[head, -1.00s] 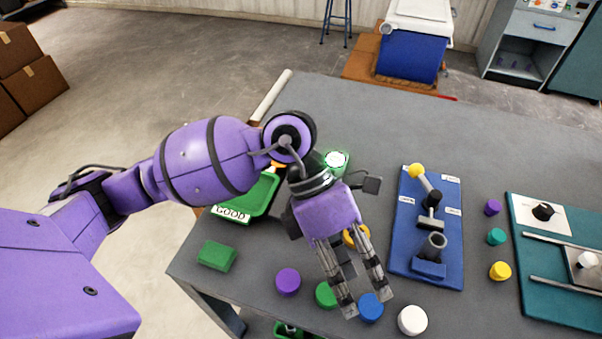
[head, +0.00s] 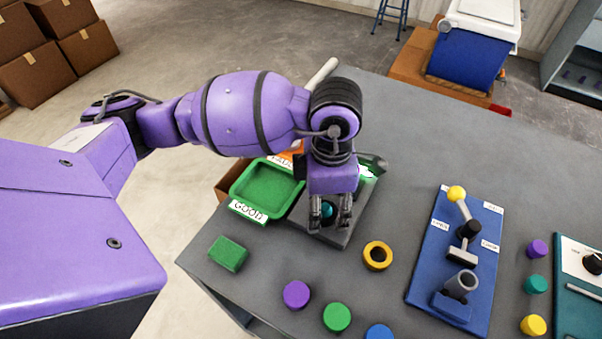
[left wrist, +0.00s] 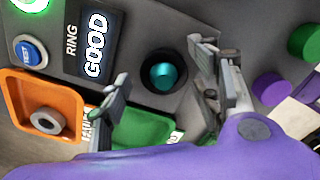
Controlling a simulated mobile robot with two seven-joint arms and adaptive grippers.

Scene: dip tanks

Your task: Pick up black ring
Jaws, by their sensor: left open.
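The black ring (left wrist: 150,72) shows in the left wrist view around a teal round post (left wrist: 165,73) on the grey test unit. In the head view the teal top (head: 327,210) shows between my fingers, and the ring is mostly hidden. My left gripper (head: 330,226) points down over the unit, open, with nothing held. In the left wrist view its fingers (left wrist: 160,65) stand apart on either side of the ring; I cannot tell their height above it. My right gripper is not in view.
The display (left wrist: 92,45) reads "RING GOOD". A green tray (head: 235,195) and an orange tray (left wrist: 75,107) with a grey ring (left wrist: 47,121) stand close by. A yellow ring (head: 378,256), green block (head: 228,253) and several coloured cylinders lie nearer. A blue lever board (head: 425,270) is right.

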